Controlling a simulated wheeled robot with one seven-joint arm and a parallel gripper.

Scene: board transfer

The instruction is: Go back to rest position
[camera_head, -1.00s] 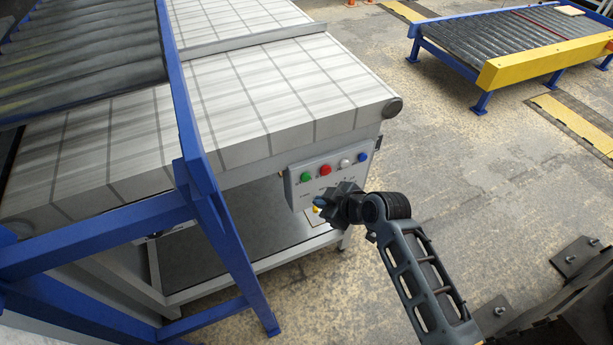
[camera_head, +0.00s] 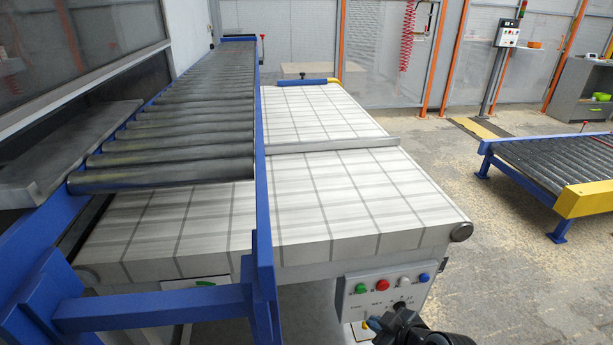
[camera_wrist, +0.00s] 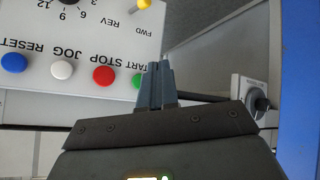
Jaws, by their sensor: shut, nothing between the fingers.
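My gripper (camera_wrist: 158,82) is shut with nothing between its fingers. The panel also has red, white and blue buttons, a black dial and a yellow-tipped switch (camera_wrist: 139,5).
The panel is fixed to the front of the white conveyor table (camera_head: 330,200). A blue-framed roller conveyor (camera_head: 263,180) stands at its left. Another roller conveyor with a yellow end (camera_head: 588,199) is at the right. Open floor (camera_head: 510,270) lies between them.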

